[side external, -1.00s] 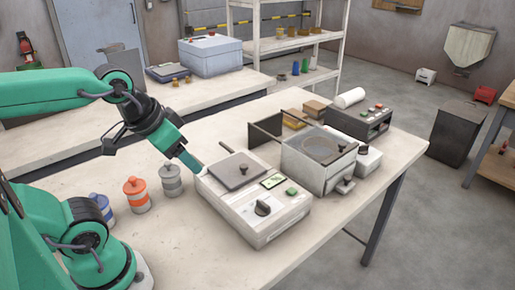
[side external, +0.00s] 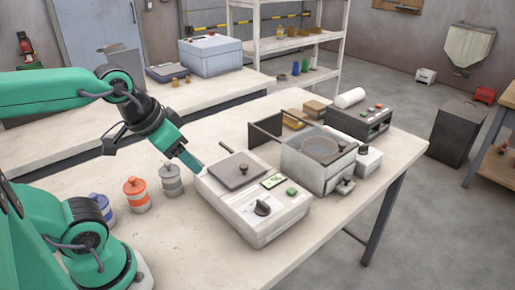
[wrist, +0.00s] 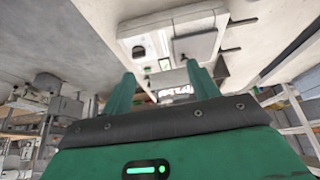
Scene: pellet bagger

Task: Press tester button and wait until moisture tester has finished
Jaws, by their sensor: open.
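The moisture tester (side external: 240,218) is a white box on the bench with a grey lid plate (side external: 236,172), a black dial (side external: 263,208), a small lit display (side external: 274,181) and a green button (side external: 292,191). My gripper (side external: 198,166) is open and empty, just left of the tester's back left corner in the side view. In the wrist view the tester (wrist: 175,27) appears at the top, beyond the two green fingers (wrist: 158,77). The green button (wrist: 148,70) shows there too. My fingers are apart from the button. I cannot read the display.
Grey (side external: 171,180), orange (side external: 136,196) and blue (side external: 100,207) lidded jars stand left of the tester. A box with a round sieve (side external: 318,176) stands close on its right. A dark unit (side external: 358,122) is behind that. The bench front is clear.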

